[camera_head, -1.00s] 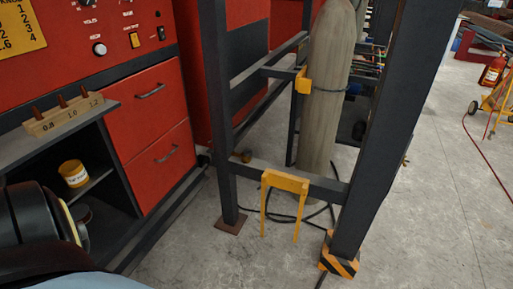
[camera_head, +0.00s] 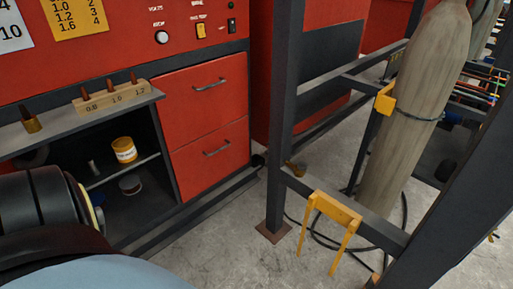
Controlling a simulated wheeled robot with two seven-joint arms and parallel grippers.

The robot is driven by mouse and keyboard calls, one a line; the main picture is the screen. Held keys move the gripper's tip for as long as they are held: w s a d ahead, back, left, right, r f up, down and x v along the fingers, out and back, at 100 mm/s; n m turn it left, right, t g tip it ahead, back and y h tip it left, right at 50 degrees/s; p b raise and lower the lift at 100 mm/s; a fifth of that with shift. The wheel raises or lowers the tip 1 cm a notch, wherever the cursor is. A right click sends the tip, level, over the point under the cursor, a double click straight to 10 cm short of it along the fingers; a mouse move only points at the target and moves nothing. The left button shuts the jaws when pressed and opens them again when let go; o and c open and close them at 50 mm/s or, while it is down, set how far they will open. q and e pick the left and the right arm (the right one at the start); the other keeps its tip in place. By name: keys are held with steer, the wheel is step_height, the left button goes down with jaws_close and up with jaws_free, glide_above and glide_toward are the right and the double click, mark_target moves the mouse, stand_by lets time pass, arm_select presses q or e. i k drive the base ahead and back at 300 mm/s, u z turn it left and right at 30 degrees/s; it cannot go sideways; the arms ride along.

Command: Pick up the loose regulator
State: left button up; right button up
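No object in view is plainly the loose regulator. Neither of my grippers is in view. A dark rounded part at the lower left looks like my own arm and hides part of the cabinet.
A red cabinet (camera_head: 100,60) with two drawers and an open shelf stands at left. The shelf holds a yellow tin (camera_head: 124,150). A wooden tip block (camera_head: 110,97) sits on the ledge. Dark frame posts (camera_head: 285,110) and a yellow hook bracket (camera_head: 332,212) stand before the cylinder. A black hose lies on the floor.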

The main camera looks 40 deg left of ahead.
mark_target(300, 169)
steer(key=u, duration=1.6)
steer(key=i, duration=1)
